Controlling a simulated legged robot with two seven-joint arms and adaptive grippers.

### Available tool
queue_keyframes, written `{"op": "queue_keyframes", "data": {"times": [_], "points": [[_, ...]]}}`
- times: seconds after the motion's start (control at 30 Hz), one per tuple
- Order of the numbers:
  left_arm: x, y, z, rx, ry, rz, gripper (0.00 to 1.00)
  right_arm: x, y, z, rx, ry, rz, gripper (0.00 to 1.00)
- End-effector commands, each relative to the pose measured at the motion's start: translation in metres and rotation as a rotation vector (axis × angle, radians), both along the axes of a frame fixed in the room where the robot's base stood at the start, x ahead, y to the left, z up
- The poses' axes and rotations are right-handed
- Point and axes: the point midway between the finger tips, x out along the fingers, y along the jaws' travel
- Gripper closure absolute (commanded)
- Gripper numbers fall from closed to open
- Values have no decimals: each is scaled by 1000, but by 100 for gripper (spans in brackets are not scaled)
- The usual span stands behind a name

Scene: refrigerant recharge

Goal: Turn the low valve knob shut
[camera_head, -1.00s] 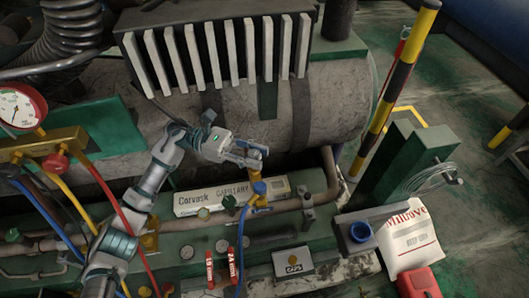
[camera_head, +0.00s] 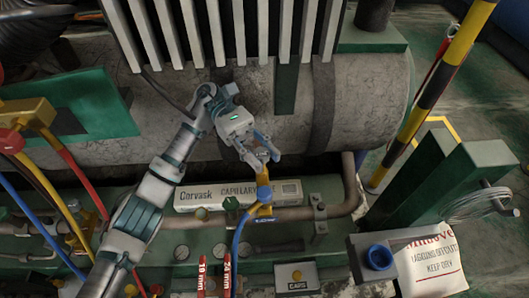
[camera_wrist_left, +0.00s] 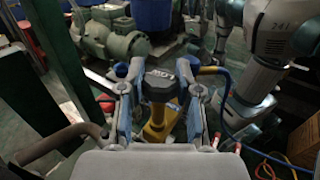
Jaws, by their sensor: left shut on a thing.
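A dark knob with a small pale marking (camera_wrist_left: 160,84) sits on a yellow fitting, between my left gripper's fingers in the left wrist view. My left gripper (camera_head: 263,157) reaches in from the left and is shut on this knob. In the head view its fingers mostly hide the knob. The yellow fitting (camera_head: 264,185) stands upright below the fingertips, with a blue hose (camera_head: 240,236) at its foot. My right gripper is not in view.
A white-labelled box (camera_head: 240,195) lies behind the fitting, before a big grey tank (camera_head: 350,108). A brass manifold with a red knob (camera_head: 11,140) and hoses is at the left. A blue-topped pot (camera_head: 379,257) and a white bag (camera_head: 437,266) are at the right.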

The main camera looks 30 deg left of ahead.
Motion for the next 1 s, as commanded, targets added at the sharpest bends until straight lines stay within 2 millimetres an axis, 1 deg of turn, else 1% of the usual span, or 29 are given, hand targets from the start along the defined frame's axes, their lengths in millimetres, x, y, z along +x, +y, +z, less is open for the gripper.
{"op": "queue_keyframes", "data": {"times": [0.03,0.23,0.27,0.3,0.37,0.63,0.7,1.0], "points": [[2,2,3,-5,1,13,100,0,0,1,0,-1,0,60],[2,2,3,-6,1,14,100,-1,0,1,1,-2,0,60],[2,2,3,-6,1,15,64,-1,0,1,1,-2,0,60],[2,2,4,-7,0,15,54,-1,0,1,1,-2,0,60],[2,2,3,-7,0,13,40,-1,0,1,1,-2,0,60],[0,0,3,-4,-2,7,40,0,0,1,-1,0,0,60],[0,0,2,-3,-1,6,40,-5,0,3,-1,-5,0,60],[-1,0,3,-2,-2,16,40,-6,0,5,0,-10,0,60]]}}
